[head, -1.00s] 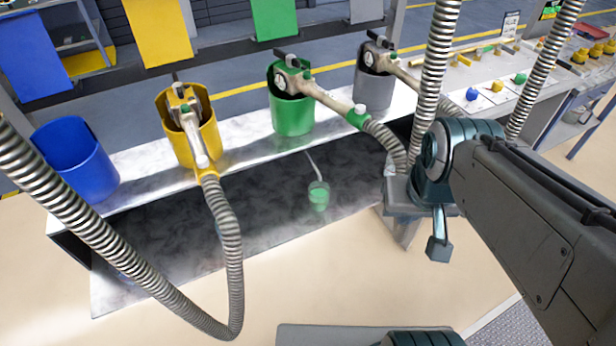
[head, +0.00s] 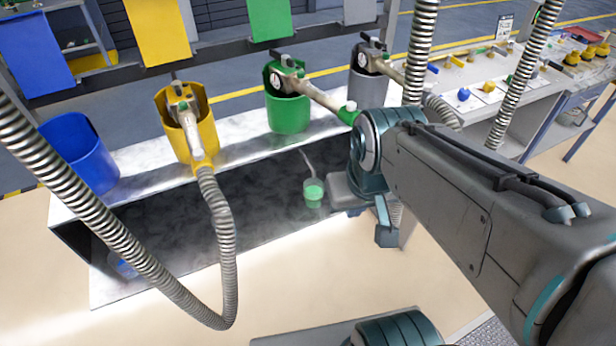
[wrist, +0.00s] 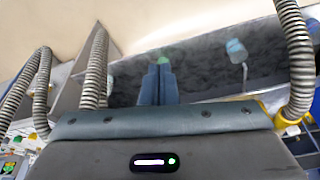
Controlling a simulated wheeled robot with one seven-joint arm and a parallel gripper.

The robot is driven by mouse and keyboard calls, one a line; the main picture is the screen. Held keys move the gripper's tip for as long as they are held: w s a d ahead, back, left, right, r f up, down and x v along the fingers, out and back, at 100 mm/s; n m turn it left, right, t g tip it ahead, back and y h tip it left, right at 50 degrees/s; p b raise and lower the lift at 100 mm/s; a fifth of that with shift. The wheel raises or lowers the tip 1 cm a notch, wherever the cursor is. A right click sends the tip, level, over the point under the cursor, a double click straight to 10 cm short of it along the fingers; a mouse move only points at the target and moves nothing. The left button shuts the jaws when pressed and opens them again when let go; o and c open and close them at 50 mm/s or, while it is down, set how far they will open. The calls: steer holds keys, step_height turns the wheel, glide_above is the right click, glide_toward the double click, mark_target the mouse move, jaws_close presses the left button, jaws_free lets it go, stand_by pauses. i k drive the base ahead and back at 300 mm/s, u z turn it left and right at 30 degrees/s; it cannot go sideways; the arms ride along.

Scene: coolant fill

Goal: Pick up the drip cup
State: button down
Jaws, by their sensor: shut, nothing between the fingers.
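A small translucent green drip cup (head: 313,192) with a thin pale handle stands on the dark lower shelf of the bench. A green patch of it (wrist: 163,60) shows just beyond my fingertips in the wrist view, mostly hidden by them. A light blue cup of similar kind (wrist: 236,50) with a thin handle sits to the right in the wrist view. In the head view this blue cup (head: 124,266) is partly behind a hose. My gripper (wrist: 158,68) is shut and empty, its fingers pointing toward the green cup; I cannot tell how far short it is.
Blue (head: 80,155), yellow (head: 188,125) and green (head: 287,108) holders stand on the upper ledge (head: 240,150), with nozzles in the yellow and green ones. A grey holder (head: 366,85) is at right. A ribbed hose (head: 225,240) hangs in front of the shelf.

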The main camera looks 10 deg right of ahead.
mark_target(313, 189)
steer(key=k, duration=0.5)
steer(key=z, duration=1.8)
steer(key=i, duration=1.15)
steer(key=u, duration=1.9)
steer(key=i, duration=0.5)
steer(key=z, duration=0.05)
